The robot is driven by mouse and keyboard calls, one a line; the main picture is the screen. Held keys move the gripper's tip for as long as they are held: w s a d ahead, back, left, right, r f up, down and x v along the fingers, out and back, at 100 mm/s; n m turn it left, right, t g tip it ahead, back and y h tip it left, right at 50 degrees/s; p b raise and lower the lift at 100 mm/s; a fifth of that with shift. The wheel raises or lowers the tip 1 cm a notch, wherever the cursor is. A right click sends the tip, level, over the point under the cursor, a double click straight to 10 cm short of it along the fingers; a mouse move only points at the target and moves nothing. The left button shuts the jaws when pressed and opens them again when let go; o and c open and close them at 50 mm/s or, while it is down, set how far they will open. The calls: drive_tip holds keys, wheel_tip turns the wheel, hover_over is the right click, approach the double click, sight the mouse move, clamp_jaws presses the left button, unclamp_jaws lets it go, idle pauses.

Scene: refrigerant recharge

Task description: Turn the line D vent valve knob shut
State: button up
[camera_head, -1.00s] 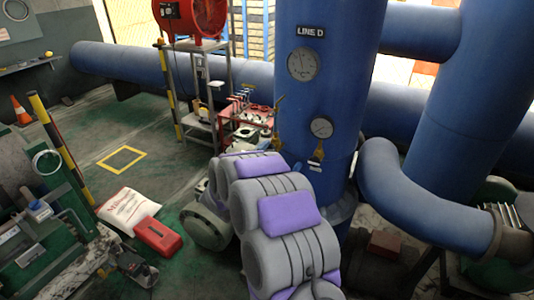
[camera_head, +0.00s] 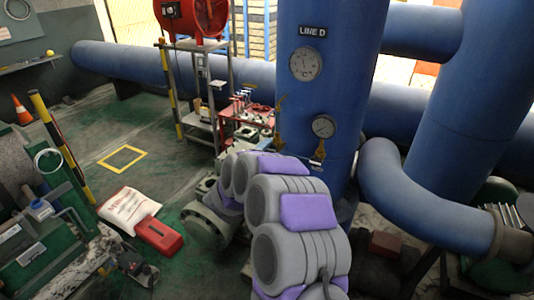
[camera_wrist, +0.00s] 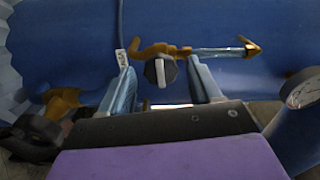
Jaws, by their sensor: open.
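The dark vent valve knob (camera_wrist: 160,72) sits on a brass valve body (camera_wrist: 160,49) against the blue Line D pipe (camera_wrist: 225,25) in the wrist view. My gripper (camera_wrist: 161,66) is open, with one blue-grey finger on each side of the knob. Gaps show between the knob and both fingers. A small white tag hangs by the left fingertip. In the head view, the Line D pipe (camera_head: 338,90) stands upright behind my arm, with brass fittings (camera_head: 280,112) on its left side. My arm hides the knob and most of the gripper there.
Two round gauges, an upper one (camera_head: 305,64) and a lower one (camera_head: 323,126), are on the pipe. A curved blue pipe (camera_head: 405,200) is close on the right. A red cart (camera_head: 262,105) stands behind on the left. Floor around the yellow square (camera_head: 122,158) is open.

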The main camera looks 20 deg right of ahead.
drive_tip(key=v, duration=0.6)
drive_tip(key=shift+a, duration=0.2)
drive_tip(key=shift+s, duration=0.1)
